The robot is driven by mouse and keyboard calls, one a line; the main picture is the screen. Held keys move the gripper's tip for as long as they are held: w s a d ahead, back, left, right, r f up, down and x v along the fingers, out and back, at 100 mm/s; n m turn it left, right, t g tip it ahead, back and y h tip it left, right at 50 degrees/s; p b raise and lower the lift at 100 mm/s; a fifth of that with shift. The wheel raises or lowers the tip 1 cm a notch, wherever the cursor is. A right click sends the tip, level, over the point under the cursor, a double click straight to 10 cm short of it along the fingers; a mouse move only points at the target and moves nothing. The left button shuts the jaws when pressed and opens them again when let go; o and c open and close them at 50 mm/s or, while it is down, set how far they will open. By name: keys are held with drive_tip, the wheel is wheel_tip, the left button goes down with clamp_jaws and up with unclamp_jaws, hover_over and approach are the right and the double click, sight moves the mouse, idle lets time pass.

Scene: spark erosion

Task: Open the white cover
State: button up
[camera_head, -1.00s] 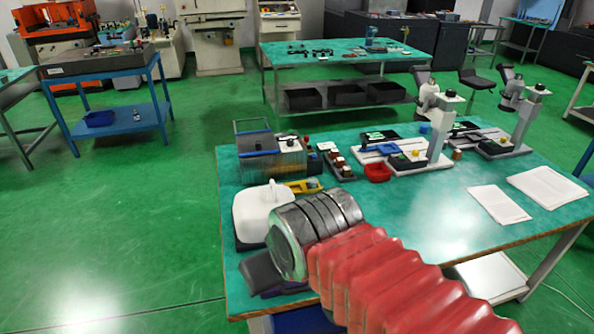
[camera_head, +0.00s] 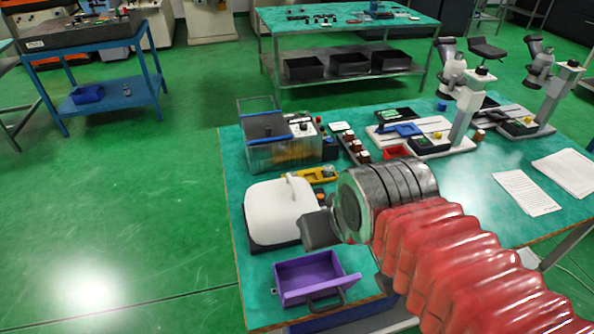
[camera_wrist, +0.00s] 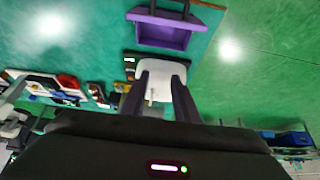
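The white cover (camera_head: 279,212) sits closed on a dark base at the left edge of the near green table, with a thin upright handle on top. In the wrist view the white cover (camera_wrist: 160,73) lies ahead, between my two dark fingers. My gripper (camera_wrist: 157,100) is open, with its fingers apart and nothing between them nearby. In the head view my gripper (camera_head: 320,231) is partly hidden behind my wrist, just right of the cover's front corner. Whether it touches the cover is not clear.
An open purple box (camera_head: 308,278) with a dark handle stands at the table's front. A clear-walled tank device (camera_head: 285,145) stands behind the cover, with a yellow tool (camera_head: 318,174) between. Microscopes and white papers (camera_head: 527,193) are farther right.

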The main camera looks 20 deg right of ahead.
drive_tip(key=shift+w+r, duration=0.1)
wheel_tip(320, 180, up, 3)
drive_tip(key=g+y, duration=0.2)
drive_tip(key=g, duration=0.4)
hover_over(292, 182)
drive_tip(key=d, duration=0.3)
drive_tip(key=shift+d, duration=0.1)
drive_tip(key=a+f, duration=0.1)
drive_tip(key=f, duration=0.8)
drive_tip(key=a+f, duration=0.1)
drive_tip(key=f, duration=0.3)
drive_tip(key=shift+a+f, duration=0.25)
drive_tip(key=shift+a, duration=0.1)
